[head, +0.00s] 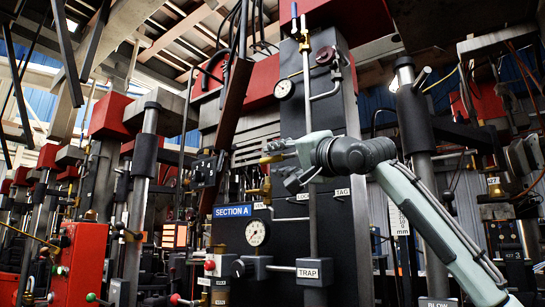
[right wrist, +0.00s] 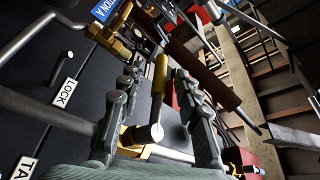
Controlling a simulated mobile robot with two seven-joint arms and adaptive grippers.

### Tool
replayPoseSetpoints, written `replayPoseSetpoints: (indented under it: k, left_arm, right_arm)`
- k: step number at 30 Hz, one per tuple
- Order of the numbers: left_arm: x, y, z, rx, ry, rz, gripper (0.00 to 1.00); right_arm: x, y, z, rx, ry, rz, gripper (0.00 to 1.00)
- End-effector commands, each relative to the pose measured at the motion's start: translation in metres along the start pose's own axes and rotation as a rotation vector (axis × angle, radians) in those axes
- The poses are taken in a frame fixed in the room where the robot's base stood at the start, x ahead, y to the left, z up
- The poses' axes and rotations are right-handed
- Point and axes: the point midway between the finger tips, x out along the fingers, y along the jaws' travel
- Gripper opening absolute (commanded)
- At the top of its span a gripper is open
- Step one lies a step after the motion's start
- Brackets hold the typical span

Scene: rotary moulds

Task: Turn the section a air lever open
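The blue SECTION A sign (head: 233,211) is on a dark panel in the head view, and part of it shows in the right wrist view (right wrist: 104,8). A brass fitting (head: 262,187) sits just above the sign. My right gripper (head: 280,150) is up at the panel, above that fitting. In the right wrist view its two fingers (right wrist: 158,105) are apart. A brass lever (right wrist: 160,78) with a pale round end stands between them, with gaps visible on both sides. I cannot read a label on this lever. My left gripper is not in view.
A brass valve (right wrist: 118,35) and pipe are close to the fingers. The LOCK label (right wrist: 62,97) is on the dark panel. A gauge (head: 257,233) and TRAP block (head: 313,271) are below. A dark red bar (right wrist: 210,80) runs close beside the right finger.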

Motion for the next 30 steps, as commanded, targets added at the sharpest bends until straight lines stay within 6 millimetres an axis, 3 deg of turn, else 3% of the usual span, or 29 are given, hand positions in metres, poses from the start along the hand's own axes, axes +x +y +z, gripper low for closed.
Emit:
replayPoseSetpoints:
  k: [6,14,23,30]
  left_arm:
    - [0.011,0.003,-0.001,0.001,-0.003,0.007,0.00]
    - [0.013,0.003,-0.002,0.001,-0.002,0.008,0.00]
    - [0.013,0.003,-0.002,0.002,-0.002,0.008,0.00]
    - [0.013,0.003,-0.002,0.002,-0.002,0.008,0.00]
  right_arm:
    - [0.019,-0.001,-0.001,0.000,0.000,0.000,0.33]
    - [0.021,0.000,0.000,0.000,0.001,-0.001,0.33]
    - [0.020,0.000,0.000,0.000,0.000,0.000,0.00]
    - [0.020,0.000,0.000,0.000,0.000,0.000,0.00]
